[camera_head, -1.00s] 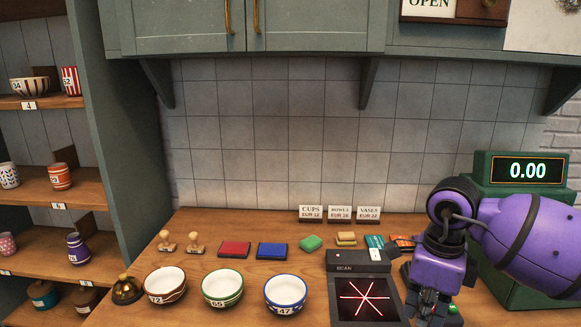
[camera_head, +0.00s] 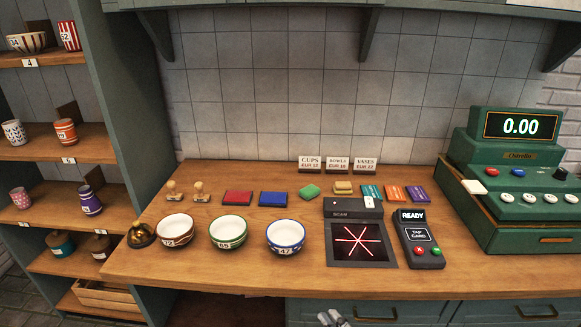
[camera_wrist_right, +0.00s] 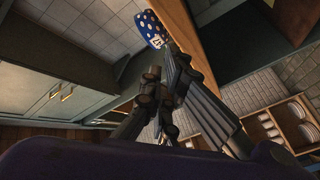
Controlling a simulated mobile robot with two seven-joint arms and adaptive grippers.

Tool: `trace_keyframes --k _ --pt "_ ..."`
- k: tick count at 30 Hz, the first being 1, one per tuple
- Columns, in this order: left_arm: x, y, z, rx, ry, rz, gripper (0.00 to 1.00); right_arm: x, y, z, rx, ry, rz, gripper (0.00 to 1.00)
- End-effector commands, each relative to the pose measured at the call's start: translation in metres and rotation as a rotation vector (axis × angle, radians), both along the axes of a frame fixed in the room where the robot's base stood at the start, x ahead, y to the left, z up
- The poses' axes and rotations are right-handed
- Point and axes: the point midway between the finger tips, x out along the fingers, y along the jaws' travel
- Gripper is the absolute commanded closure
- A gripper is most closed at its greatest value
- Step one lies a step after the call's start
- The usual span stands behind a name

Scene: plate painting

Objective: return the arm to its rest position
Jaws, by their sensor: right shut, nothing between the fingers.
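My right gripper (camera_head: 332,318) shows only as grey finger parts at the bottom edge of the head view, in front of the counter's cabinet front. It is shut and empty, below the wooden counter top (camera_head: 220,276) and apart from everything on it. In the right wrist view its dark fingers (camera_wrist_right: 160,88) show close up, with cabinets around them. The rest of my right arm is out of the head view. My left gripper is not in view.
Three bowls (camera_head: 227,231), a scanner (camera_head: 362,255), a card reader (camera_head: 418,243) and a green cash register (camera_head: 515,160) stand on the counter. Shelves (camera_head: 58,144) with pottery stand at the left. A blue dotted vessel (camera_wrist_right: 150,29) shows in the right wrist view.

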Motion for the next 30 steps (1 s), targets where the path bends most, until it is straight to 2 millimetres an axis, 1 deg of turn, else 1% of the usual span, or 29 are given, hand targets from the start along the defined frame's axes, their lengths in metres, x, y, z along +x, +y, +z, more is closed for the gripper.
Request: trace_keyframes --k 1,2,3,5,6,8,9,12,15,18,21,30 --pt "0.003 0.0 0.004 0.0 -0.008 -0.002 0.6 -0.014 -0.021 -0.028 0.072 0.133 -0.113 1.0" --pt "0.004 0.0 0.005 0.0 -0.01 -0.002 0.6 -0.023 -0.034 -0.046 0.109 0.212 -0.176 1.0" --pt "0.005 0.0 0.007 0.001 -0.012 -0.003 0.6 -0.038 -0.048 -0.069 0.155 0.31 -0.254 1.0" --pt "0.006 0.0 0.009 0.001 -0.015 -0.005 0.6 -0.064 -0.066 -0.103 0.22 0.451 -0.361 1.0" --pt "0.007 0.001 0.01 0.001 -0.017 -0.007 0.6 -0.084 -0.076 -0.123 0.262 0.541 -0.426 1.0" --pt "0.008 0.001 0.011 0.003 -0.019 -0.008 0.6 -0.114 -0.087 -0.15 0.318 0.662 -0.512 1.0" --pt "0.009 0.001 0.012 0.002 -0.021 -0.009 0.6 -0.133 -0.092 -0.166 0.35 0.734 -0.563 1.0" --pt "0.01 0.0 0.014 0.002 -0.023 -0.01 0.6 -0.176 -0.098 -0.194 0.419 0.879 -0.658 1.0" --pt "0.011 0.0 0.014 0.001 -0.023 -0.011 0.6 -0.205 -0.1 -0.21 0.464 0.971 -0.718 1.0" --pt "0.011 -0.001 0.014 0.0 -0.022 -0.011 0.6 -0.219 -0.1 -0.217 0.484 1.015 -0.745 1.0" --pt "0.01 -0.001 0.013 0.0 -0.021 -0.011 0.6 -0.223 -0.1 -0.219 0.489 1.027 -0.751 1.0" --pt "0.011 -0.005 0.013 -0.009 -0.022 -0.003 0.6 -0.222 -0.1 -0.219 0.486 1.023 -0.749 1.0"
